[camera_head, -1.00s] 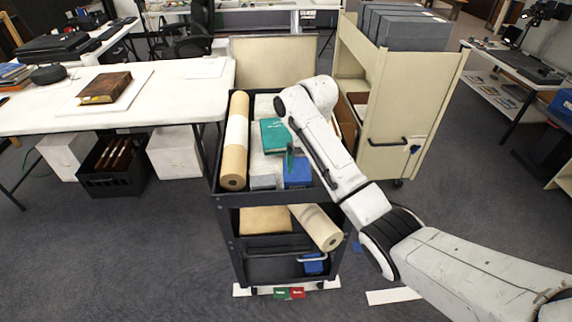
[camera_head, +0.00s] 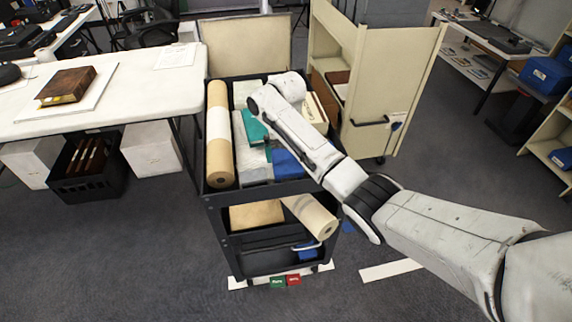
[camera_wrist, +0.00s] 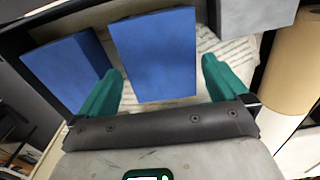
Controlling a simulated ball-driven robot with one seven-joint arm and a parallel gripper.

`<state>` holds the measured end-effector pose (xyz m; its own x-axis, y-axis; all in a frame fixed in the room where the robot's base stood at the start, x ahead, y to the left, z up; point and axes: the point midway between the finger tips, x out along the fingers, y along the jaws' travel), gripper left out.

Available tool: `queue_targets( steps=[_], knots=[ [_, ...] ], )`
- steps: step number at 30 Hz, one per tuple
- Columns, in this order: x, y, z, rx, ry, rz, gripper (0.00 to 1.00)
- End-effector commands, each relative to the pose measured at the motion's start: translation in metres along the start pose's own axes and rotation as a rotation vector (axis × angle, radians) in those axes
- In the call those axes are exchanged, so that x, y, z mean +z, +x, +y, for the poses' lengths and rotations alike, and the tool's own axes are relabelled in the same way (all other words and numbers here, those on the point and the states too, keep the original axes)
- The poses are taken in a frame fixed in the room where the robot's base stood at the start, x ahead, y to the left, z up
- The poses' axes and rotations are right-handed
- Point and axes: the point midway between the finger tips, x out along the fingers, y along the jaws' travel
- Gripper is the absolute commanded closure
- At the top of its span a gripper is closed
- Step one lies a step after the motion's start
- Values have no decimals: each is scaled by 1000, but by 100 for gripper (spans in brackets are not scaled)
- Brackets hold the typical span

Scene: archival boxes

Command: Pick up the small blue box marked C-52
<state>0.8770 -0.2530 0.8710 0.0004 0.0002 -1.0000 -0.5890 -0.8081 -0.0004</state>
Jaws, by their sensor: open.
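Two blue boxes lie in the wrist view. The middle blue box (camera_wrist: 155,55) sits between and beyond the two green fingertips of my open gripper (camera_wrist: 162,66), apart from the right finger. The left blue box (camera_wrist: 70,68) lies beside the left finger. No C-52 marking is readable on either. In the head view, blue box surface (camera_head: 290,164) shows on the black cart's top tray (camera_head: 262,191), partly behind my arm. My gripper is mostly hidden there by my own arm.
A brown paper roll (camera_head: 219,150) lies along the tray's left side, with a grey box (camera_head: 257,173) and teal box (camera_head: 254,127) nearby. A cream cart (camera_head: 385,95) stands right; a white table (camera_head: 130,95) stands left.

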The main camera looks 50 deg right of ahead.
Motion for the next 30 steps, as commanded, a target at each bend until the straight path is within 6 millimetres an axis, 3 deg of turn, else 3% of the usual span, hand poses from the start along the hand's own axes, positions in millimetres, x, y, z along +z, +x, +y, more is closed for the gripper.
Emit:
queue_targets(
  steps=[6, 16, 30],
  knots=[
    [1, 30, 0, 2, 1, -2, 0],
    [1, 37, -1, 1, 1, 0, 0],
    [1, 36, -1, 1, 1, 1, 43]
  ],
)
